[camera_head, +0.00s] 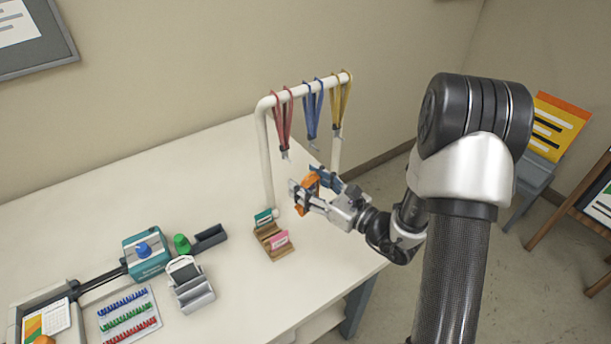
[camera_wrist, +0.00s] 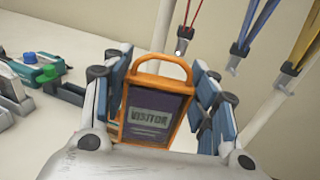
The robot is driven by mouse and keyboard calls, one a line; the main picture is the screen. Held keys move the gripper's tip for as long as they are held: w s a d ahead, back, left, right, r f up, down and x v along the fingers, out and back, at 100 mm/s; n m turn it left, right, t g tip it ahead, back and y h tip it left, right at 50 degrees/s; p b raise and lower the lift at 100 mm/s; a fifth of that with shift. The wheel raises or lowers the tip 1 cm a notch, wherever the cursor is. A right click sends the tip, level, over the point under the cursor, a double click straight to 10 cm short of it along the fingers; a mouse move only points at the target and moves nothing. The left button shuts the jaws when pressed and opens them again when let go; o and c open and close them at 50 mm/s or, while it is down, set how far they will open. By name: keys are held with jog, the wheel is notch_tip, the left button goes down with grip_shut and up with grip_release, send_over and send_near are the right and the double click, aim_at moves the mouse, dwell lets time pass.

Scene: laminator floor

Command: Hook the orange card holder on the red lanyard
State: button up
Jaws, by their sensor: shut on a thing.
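The orange card holder (camera_wrist: 148,145) is upright between the fingers of my gripper (camera_wrist: 163,110), with its loop at the top and a dark card reading "VISITOR". In the head view, my gripper (camera_head: 318,188) is shut on the orange card holder (camera_head: 307,189), which is partly hidden by the fingers. The red lanyard (camera_head: 283,122) hangs leftmost on the white rack, its metal clip at the lower end. In the wrist view, the red lanyard's clip (camera_wrist: 181,48) is above and slightly right of the holder's loop, apart from it in the picture. The distance in depth is unclear.
The white rack (camera_head: 265,150) also bears a blue lanyard (camera_head: 312,108) and a yellow lanyard (camera_head: 339,105) to the right. A wooden stand (camera_head: 275,247) with teal and pink holders is below my gripper. A laminator (camera_head: 146,255) stands at the left on the white table (camera_head: 220,180).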

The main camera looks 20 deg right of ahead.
jog(key=shift+d+f, duration=0.15)
jog(key=shift+d, duration=0.2)
jog(key=shift+w+a, duration=0.3)
jog(key=shift+a, duration=0.05)
jog(key=w+a+f+b, duration=0.1)
jog(key=w+a, duration=0.1)
jog(key=w, duration=0.6)
jog(key=shift+w+a+f, duration=0.15)
jog(key=shift+w+a, duration=0.15)
dwell(0.4)
dwell(0.4)
jog(key=o, duration=1.1)
